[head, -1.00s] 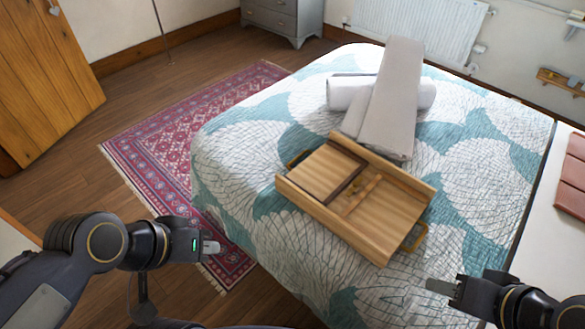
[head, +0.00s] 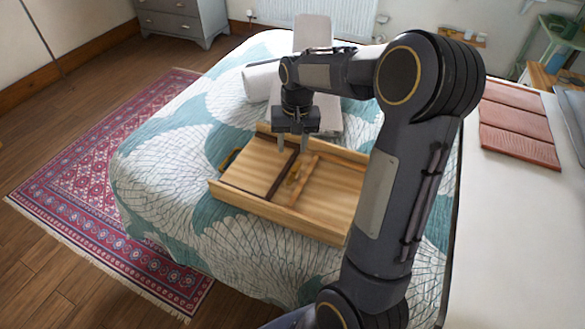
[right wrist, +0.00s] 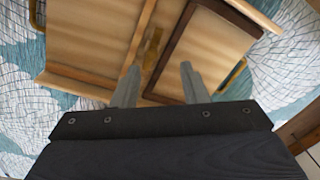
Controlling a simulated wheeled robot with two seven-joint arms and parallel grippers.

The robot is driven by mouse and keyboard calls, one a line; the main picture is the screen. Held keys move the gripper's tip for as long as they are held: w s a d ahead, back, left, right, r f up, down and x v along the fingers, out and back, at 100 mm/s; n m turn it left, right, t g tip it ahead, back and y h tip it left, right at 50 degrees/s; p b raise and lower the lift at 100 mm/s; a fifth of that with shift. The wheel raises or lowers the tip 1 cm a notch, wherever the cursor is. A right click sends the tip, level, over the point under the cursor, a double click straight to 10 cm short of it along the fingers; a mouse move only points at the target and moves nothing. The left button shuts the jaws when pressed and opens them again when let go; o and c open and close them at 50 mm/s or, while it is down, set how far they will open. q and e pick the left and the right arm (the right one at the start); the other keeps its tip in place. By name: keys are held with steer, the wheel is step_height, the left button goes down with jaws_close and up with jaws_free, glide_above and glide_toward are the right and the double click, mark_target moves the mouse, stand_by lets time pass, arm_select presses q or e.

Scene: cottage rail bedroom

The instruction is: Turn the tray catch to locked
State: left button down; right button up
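The wooden tray (head: 262,208) lies on the bed, with a brass handle (head: 229,159) at its left end. Its left part holds a pale panel edged with a dark strip. The small brass catch (head: 293,172) sits between this dark strip and a light wooden bar; in the right wrist view the catch (right wrist: 152,48) lies just beyond the fingertips. My right gripper (head: 293,147) points down over the tray, fingers apart and empty. The fingers also show in the right wrist view (right wrist: 160,72), with no clear contact with the catch. My right forearm hides the tray's right end. My left gripper is out of view.
A rolled white bolster (head: 258,82) and a folded grey-white cloth (head: 313,38) lie behind the tray on the patterned bedspread (head: 165,165). Reddish-brown panels (head: 515,120) rest on a white surface at right. A red rug (head: 95,200) covers the floor at left.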

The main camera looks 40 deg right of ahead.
mark_target(294, 169)
steer(key=shift+m+g, duration=0.3)
steer(key=f, duration=0.1)
steer(key=w+d+f, duration=0.2)
steer(key=shift+f, duration=0.4)
step_height(294, 169, down, 7)
steer(key=shift+f+b, duration=0.2)
steer(key=shift+b, duration=0.2)
steer(key=shift+d, duration=0.1)
jaws_close()
